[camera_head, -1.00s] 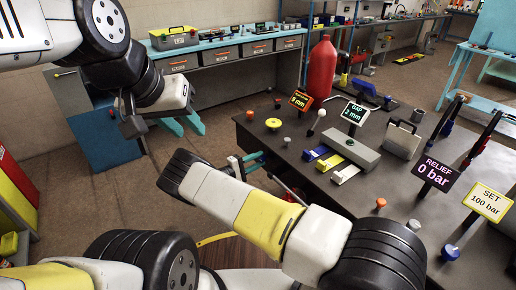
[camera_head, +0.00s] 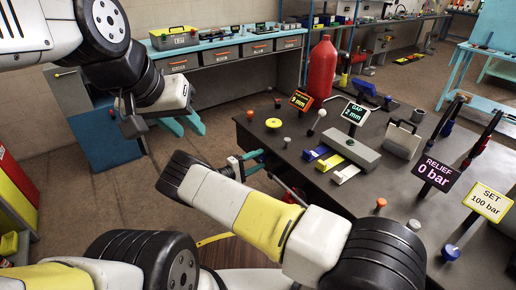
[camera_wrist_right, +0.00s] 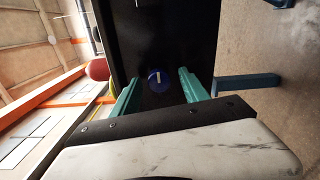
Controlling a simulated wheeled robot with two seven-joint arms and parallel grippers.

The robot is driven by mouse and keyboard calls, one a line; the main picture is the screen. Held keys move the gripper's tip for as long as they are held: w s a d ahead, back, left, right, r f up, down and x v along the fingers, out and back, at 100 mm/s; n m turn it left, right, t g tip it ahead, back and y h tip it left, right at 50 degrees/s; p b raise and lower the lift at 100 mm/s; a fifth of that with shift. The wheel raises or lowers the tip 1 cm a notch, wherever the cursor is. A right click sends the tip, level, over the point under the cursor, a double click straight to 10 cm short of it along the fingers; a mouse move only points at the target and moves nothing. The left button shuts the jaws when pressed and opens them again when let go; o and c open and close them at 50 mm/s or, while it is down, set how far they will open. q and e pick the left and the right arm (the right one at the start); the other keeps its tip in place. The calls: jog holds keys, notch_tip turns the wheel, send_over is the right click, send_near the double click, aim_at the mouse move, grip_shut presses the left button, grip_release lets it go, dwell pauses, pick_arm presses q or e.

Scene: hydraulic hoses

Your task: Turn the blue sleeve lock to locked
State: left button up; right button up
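A round blue knob (camera_wrist_right: 155,78) with a white bar mark shows on a dark surface in the right wrist view. The bar runs nearly upright in that picture. I take it for the sleeve lock; I cannot pick it out in the head view. My right gripper (camera_head: 258,162) is open, its teal fingers beside the workbench's near left edge. In the wrist view its two fingers (camera_wrist_right: 158,92) stand on either side of the knob with gaps, and contact is not visible. My left gripper (camera_head: 184,125) is open and empty over the floor, left of the bench.
The dark workbench (camera_head: 300,175) carries a red cylinder (camera_head: 321,70), a grey block with coloured levers (camera_head: 350,153), display signs (camera_head: 437,174) and a blue-topped knob (camera_head: 450,252). A drawer bench (camera_head: 230,55) stands behind. Floor between the benches is clear.

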jog(key=v, duration=0.7)
jog(key=shift+s+a, duration=0.25)
jog(key=shift+a, duration=0.05)
